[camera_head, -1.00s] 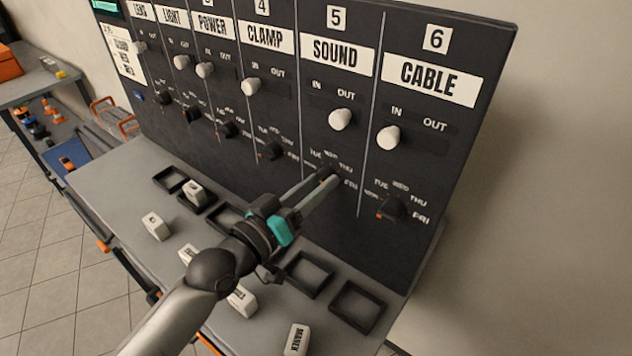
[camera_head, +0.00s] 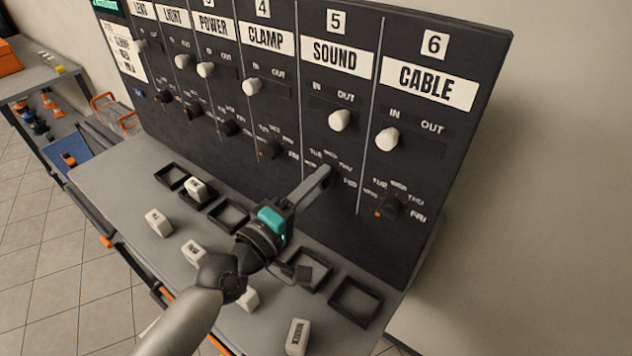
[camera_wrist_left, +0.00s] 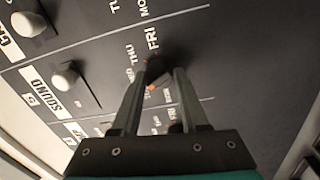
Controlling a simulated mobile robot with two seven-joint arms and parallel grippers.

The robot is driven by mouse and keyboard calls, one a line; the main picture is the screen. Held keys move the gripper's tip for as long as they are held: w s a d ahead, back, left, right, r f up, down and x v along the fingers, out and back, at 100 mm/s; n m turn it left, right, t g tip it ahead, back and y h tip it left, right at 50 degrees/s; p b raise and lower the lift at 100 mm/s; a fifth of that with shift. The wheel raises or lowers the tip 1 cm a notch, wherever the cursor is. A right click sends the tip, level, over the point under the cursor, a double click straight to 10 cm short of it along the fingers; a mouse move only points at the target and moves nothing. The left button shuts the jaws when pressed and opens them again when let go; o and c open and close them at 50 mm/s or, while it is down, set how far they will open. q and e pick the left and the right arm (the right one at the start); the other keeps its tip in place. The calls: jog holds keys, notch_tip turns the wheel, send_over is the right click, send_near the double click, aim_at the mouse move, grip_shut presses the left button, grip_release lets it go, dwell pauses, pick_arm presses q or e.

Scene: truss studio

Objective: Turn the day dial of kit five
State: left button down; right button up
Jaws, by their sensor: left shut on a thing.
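The kit five day dial is a small dark knob low in the SOUND column (camera_head: 334,56). In the left wrist view the dial (camera_wrist_left: 156,68) sits between the two fingers, with an orange mark on its lower side and day labels around it. My left gripper (camera_head: 324,176) reaches the panel there and is shut on the dial; it also shows in the left wrist view (camera_wrist_left: 163,76). In the head view the fingers hide most of the dial, so its setting is hard to read. My right gripper is out of view.
The white SOUND slider knob (camera_head: 340,120) is above the dial. The kit six dial (camera_head: 391,207) is to the right and the kit four dial (camera_head: 269,150) to the left. Empty black trays (camera_head: 355,303) and white labelled blocks (camera_head: 297,337) lie on the grey bench.

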pick_arm(q)
jog(key=n+y+p, duration=0.1)
jog(key=n+p, duration=0.2)
jog(key=n, duration=1)
jog(key=shift+s+f+n, duration=0.1)
jog(key=shift+n, duration=0.2)
jog(key=shift+d+t, duration=0.1)
jog(key=shift+t, duration=0.2)
jog(key=shift+c, duration=2.2)
grip_release()
jog(key=b+v, duration=0.6)
jog(key=v, duration=0.9)
